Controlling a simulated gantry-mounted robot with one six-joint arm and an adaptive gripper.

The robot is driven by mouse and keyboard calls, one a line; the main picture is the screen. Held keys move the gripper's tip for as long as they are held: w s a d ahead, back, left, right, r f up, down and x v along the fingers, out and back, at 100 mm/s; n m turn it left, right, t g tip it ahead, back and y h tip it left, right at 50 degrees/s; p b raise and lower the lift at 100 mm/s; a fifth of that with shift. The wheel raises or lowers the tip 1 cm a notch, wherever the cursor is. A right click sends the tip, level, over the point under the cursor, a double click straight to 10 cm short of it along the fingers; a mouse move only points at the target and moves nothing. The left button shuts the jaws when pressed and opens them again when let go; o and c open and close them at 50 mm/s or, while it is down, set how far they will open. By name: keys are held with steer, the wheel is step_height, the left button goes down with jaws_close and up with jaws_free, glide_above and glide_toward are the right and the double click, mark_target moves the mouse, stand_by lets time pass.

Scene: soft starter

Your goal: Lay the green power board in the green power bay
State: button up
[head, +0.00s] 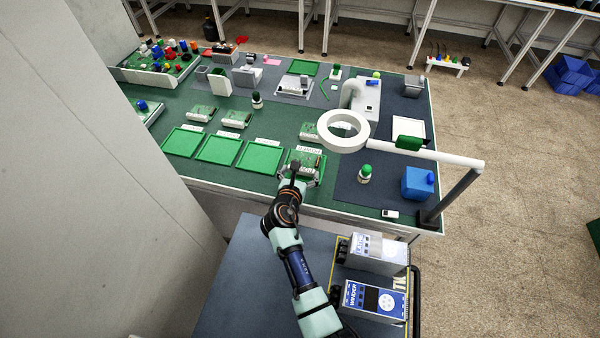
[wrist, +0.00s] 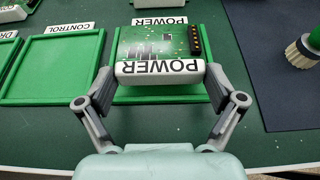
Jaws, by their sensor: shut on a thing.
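The green power board (wrist: 155,46) has a white front edge marked POWER and a dark connector strip at its right. My gripper (wrist: 160,88) is shut on it, one finger at each side of the white edge. The board is over the green power bay (wrist: 180,100), a green tray whose front part shows below the board and whose POWER label shows behind it. I cannot tell whether the board touches the tray floor. In the head view my gripper (head: 298,178) is at the power bay (head: 318,180), the rightmost of the row, with the board (head: 305,160) there.
The control bay (wrist: 52,70) is an empty green tray to the left, with more empty trays (head: 217,150) beyond it. A dark mat with a green-topped brush (head: 365,173) is to the right. A white ring lamp (head: 343,130) hangs over the table nearby.

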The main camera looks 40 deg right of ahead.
steer(key=shift+f+b, duration=0.45)
steer(key=shift+f, duration=0.3)
steer(key=o, duration=0.8)
step_height(320, 180, up, 10)
